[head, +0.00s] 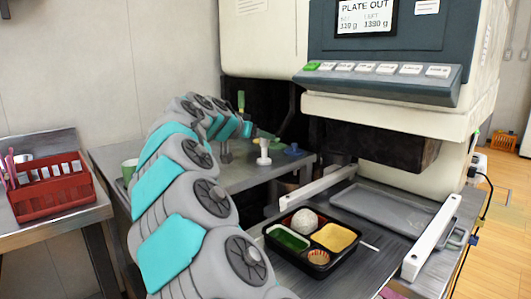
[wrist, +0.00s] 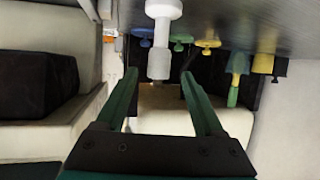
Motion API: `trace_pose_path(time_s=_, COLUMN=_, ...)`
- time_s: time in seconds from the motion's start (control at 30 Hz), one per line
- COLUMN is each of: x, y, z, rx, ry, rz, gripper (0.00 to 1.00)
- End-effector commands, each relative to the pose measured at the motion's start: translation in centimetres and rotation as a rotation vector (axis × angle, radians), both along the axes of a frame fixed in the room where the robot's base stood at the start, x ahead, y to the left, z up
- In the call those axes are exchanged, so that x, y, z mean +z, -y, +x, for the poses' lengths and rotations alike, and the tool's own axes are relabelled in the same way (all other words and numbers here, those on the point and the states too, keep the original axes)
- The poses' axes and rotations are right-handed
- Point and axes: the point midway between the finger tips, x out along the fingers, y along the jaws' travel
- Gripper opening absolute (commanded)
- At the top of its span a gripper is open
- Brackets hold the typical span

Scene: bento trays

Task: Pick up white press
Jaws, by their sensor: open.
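The white press (head: 264,150) stands upright on the grey steel table in the head view, near the table's far right part. In the wrist view the white press (wrist: 162,35) is large, and its lower end lies between the tips of my gripper (wrist: 159,76). My gripper is open, with its two dark green fingers spread to either side of the press. No contact between fingers and press shows. In the head view my arm reaches over the table, and the fingers are too small to make out clearly.
A blue press (head: 292,150) stands right of the white one. The wrist view also shows green (wrist: 180,40) and yellow (wrist: 207,42) presses nearby. A filled bento tray (head: 268,236) sits before the large machine (head: 380,75). A red basket (head: 55,200) stands at left.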

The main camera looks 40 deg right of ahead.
Motion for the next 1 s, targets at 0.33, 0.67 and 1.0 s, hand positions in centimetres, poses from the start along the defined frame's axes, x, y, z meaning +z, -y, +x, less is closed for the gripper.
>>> trace_pose_path(time_s=0.33, x=-1.7, y=3.0, z=0.7, rx=-0.002, ry=-0.004, rz=0.003, gripper=0.70)
trace_pose_path(time_s=0.67, x=-2.9, y=5.1, z=1.6, rx=0.001, ry=-0.001, rz=0.001, gripper=0.70)
trace_pose_path(time_s=1.0, x=-2.9, y=5.1, z=1.6, rx=0.002, ry=-0.002, rz=0.001, gripper=0.42)
